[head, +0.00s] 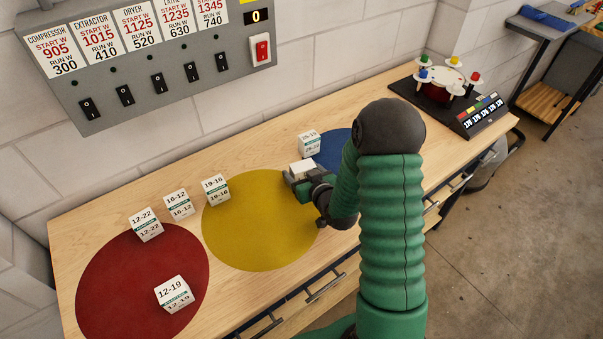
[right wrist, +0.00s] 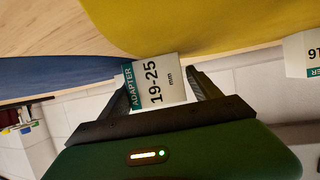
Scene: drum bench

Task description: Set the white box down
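The white box (head: 302,168) is between the fingers of my right gripper (head: 299,177), by the back right edge of the yellow circle. In the right wrist view the box (right wrist: 157,82) reads "ADAPTER 19-25 mm". Both dark fingers of my right gripper (right wrist: 163,92) close on its sides. Whether its underside touches the bench cannot be told. The yellow circle (head: 255,235) and the blue circle (head: 333,150) lie on the wooden bench (head: 110,205); my right arm hides part of the blue one. My left gripper is not in view.
Another white box (head: 309,143) stands by the blue circle's left edge. Box 19-16 (head: 216,190) stands on the yellow circle's edge, with box 16-12 (head: 179,204) to its left. Boxes 12-22 (head: 146,224) and 12-19 (head: 174,293) stand on the red circle (head: 120,285). The yellow middle is clear.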

